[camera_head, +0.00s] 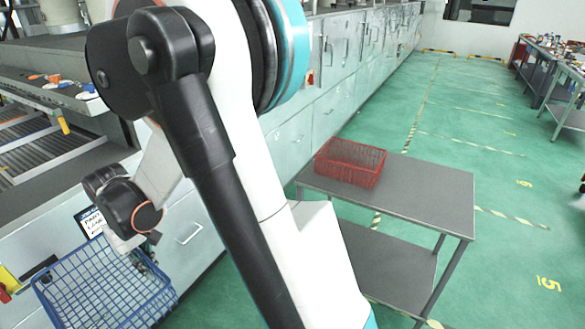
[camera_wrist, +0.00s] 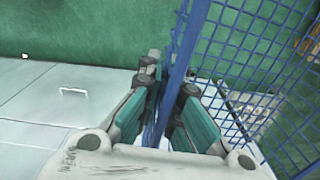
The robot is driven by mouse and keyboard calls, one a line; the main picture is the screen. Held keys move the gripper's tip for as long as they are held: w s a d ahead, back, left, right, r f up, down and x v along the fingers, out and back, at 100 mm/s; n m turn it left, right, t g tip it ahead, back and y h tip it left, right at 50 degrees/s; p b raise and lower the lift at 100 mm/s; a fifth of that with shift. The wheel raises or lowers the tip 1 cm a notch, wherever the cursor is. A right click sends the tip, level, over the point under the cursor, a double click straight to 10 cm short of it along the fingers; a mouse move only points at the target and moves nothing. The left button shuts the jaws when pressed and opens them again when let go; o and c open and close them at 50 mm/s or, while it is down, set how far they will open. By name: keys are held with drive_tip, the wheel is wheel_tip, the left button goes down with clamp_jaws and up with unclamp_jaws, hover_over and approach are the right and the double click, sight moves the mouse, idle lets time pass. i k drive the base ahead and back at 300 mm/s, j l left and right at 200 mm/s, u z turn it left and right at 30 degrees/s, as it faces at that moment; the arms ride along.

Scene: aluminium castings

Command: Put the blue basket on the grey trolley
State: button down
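The blue basket (camera_head: 100,290), an open wire-mesh basket, is at the lower left of the head view. My gripper (camera_head: 143,258) is at its upper right rim. In the wrist view the two fingers of my gripper (camera_wrist: 172,88) close from both sides on the basket's blue rim, and the mesh wall (camera_wrist: 250,60) fills the right side. The basket appears held off the floor, beside the white cabinets. The grey trolley (camera_head: 420,190) stands right of my arm, with a top and a lower shelf. My arm hides its left part.
A red basket (camera_head: 350,163) sits on the trolley's top at the far left corner. The rest of the visible top is bare. White cabinets (camera_head: 290,145) line the left. Workbenches (camera_head: 548,75) stand far right, with open green floor (camera_head: 500,150) between.

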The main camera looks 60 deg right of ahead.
sight(429, 194)
drive_tip(key=z, duration=1.8)
drive_tip(key=i+l+z, duration=0.2)
drive_tip(key=z, duration=0.15)
drive_tip(key=i+l+z, duration=0.3)
drive_tip(key=i+z, duration=0.1)
drive_tip(key=z, duration=0.25)
drive_tip(key=i+j, duration=0.15)
drive_tip(key=i, duration=0.1)
